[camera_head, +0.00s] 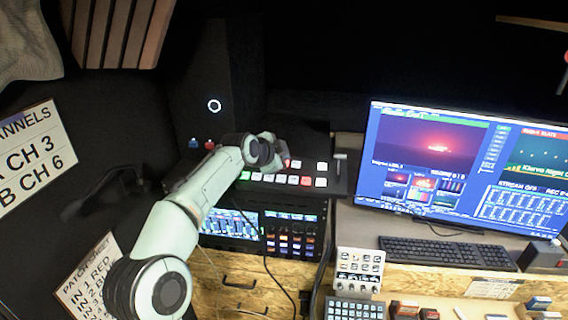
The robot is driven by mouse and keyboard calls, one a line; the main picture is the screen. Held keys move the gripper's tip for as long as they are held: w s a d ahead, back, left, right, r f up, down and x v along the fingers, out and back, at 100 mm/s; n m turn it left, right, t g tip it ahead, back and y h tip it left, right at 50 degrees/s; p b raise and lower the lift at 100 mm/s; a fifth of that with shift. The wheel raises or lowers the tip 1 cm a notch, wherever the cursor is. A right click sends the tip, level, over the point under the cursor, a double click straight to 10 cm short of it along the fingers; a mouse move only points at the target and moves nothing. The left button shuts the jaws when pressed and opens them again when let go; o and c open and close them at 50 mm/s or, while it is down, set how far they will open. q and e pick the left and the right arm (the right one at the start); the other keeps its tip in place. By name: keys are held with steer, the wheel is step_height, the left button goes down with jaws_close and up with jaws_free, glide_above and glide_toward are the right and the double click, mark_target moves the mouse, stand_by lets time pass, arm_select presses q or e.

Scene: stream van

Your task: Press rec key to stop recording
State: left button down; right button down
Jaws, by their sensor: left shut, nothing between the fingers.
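A black switcher panel (335,188) stands on the desk, with rows of small square keys, mostly white with a few coloured ones. A red key (306,181) is in the front row. Another small red patch shows right beside my fingers; I cannot tell whether it is a key. Which one is the rec key is too small to read. My left gripper (279,157) is shut and empty over the back left part of the panel. The wrist and fingers hide some keys, and contact with a key cannot be made out. My right gripper is out of view.
A large monitor (462,165) stands at the right, with a keyboard (446,252) before it. A mixer with a screen (232,226) sits below the panel, and a small white keypad (359,268) is right of it. A black cable hangs in front of the drawers.

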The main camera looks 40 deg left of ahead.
arm_select(q)
steer(key=shift+w+f, duration=0.15)
steer(key=shift+f, duration=0.3)
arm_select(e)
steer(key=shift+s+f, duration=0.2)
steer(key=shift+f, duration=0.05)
arm_select(q)
steer(key=shift+r, duration=0.1)
stand_by(0.5)
steer(key=shift+d+r, duration=0.1)
steer(key=shift+r, duration=0.65)
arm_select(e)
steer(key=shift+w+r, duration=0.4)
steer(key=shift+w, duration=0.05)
arm_select(q)
steer(key=shift+s, duration=0.2)
